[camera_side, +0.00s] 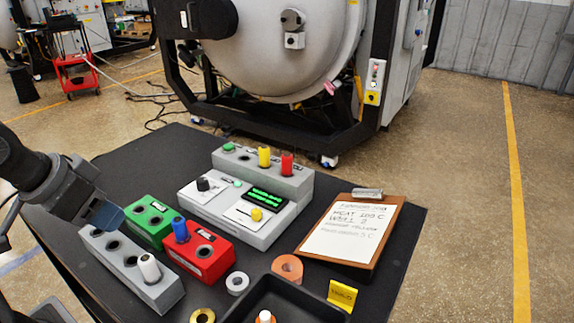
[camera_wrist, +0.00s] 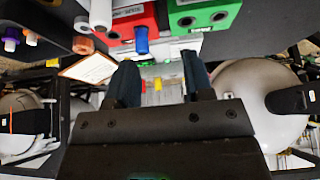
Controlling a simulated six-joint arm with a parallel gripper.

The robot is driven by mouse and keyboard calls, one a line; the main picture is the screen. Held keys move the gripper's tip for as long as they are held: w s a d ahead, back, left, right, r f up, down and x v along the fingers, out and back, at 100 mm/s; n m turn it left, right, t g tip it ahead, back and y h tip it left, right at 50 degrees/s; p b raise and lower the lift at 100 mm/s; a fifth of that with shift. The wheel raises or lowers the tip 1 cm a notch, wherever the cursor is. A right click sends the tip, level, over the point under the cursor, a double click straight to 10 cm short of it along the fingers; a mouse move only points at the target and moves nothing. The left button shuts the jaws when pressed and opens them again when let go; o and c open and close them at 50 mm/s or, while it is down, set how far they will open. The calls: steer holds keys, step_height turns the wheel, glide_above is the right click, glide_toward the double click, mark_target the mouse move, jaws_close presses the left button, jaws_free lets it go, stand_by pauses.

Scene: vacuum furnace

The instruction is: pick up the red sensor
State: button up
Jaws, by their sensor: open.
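The red sensor (camera_side: 287,164) is a short red cylinder standing upright in the grey block (camera_side: 240,178) at the back of the table. A yellow cylinder (camera_side: 264,156) stands just left of it. In the wrist view the red sensor (camera_wrist: 143,86) shows small and far off, between my fingers and beside the yellow one (camera_wrist: 157,84). My gripper (camera_side: 112,216) is at the left of the table, over the front grey block and well away from the red sensor. In the wrist view my gripper (camera_wrist: 158,72) has its fingers wide apart with nothing between them.
A control box (camera_side: 262,232) with a lit green display lies before the back block. A green block (camera_side: 152,212), a red block (camera_side: 216,262) with a blue cylinder (camera_side: 180,230), and a white cylinder (camera_side: 149,268) stand nearer me. A clipboard (camera_side: 393,215) and black tray (camera_side: 320,300) lie right.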

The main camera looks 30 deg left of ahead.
steer(key=shift+o, duration=0.7)
steer(key=w+d+r+n+g, duration=0.1)
steer(key=w+r+n, duration=0.3)
steer(key=w+r, duration=0.3)
steer(key=n+g, duration=0.5)
steer(key=n, duration=0.7)
glide_above(287, 155)
step_height(287, 155, down, 6)
steer(key=shift+a+r, duration=0.1)
steer(key=shift+r, duration=0.15)
steer(key=shift+f+n, duration=0.3)
steer(key=shift+f, duration=3.6)
steer(key=c, duration=1)
